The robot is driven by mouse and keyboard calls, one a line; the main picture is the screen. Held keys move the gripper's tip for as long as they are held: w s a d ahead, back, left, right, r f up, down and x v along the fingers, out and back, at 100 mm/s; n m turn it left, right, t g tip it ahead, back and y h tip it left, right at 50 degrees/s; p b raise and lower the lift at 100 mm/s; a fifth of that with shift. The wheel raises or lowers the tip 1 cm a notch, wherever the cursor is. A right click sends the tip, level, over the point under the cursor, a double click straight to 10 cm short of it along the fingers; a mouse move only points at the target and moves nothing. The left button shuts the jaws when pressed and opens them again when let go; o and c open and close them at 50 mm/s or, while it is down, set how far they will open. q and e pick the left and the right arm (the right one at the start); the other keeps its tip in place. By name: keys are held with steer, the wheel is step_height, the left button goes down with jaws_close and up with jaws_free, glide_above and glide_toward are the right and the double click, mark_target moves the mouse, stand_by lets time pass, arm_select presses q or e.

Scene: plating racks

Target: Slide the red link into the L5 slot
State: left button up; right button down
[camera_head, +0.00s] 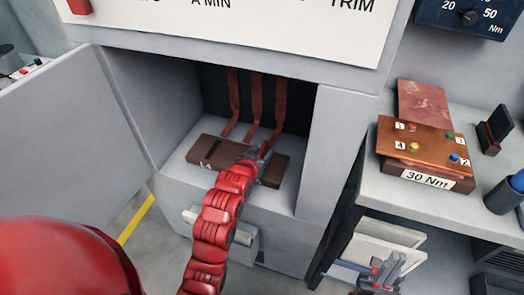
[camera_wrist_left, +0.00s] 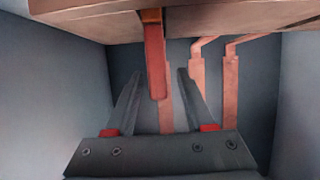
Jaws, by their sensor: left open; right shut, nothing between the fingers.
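My left gripper (camera_head: 258,154) reaches into the open cabinet, at the brown block (camera_head: 216,151) on its floor. In the left wrist view the gripper (camera_wrist_left: 160,72) is open. A red link (camera_wrist_left: 155,62) lies between its two fingers, with a gap on each side. The link's upper end in that view meets an opening in the edge of the brown block (camera_wrist_left: 235,18). I cannot tell how deep it sits, and no L5 label is readable. In the head view the arm hides the link. My right gripper (camera_head: 380,272) is shut and empty, low at the right outside the cabinet.
Copper strips (camera_head: 256,100) run down the cabinet's back wall behind the block. The cabinet walls are close on both sides; its door (camera_head: 65,125) stands open at left. On the right bench are a copper-topped block (camera_head: 425,143) marked 30 Nm and a dark cup (camera_head: 503,193).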

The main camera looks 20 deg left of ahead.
arm_select(q)
steer(key=v, duration=0.6)
steer(key=shift+r+p, duration=0.2)
steer(key=shift+p, duration=0.15)
steer(key=p+v, duration=1.1)
steer(key=shift+f, duration=0.15)
